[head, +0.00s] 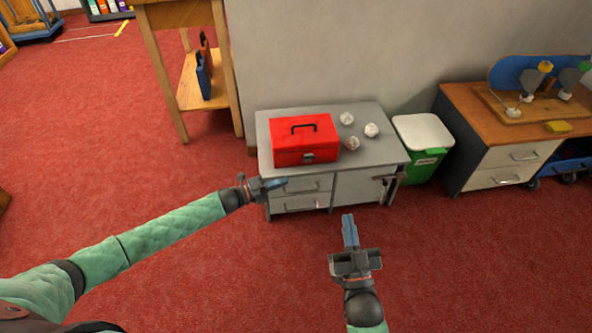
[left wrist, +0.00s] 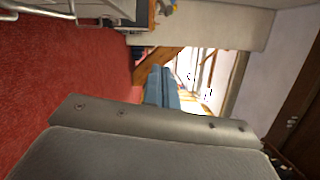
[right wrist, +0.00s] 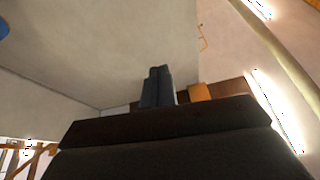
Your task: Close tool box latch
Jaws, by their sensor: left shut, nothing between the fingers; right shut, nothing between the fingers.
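A red tool box (head: 304,136) with a black handle on its lid stands on a grey cabinet (head: 375,152). Its lid looks down. My left gripper (head: 276,184) is shut and empty, in front of the cabinet's drawers, below and left of the box. Its closed fingers also show in the left wrist view (left wrist: 162,86). My right gripper (head: 350,230) is shut and empty in front of the cabinet, lower right of the box. Its fingers show in the right wrist view (right wrist: 157,87).
Several crumpled paper balls (head: 371,130) lie right of the box. A green bin (head: 425,160) with a white lid stands right of the cabinet, then a wooden-topped drawer unit (head: 500,140). A wooden table (head: 160,60) stands at back left. Red floor is open in front.

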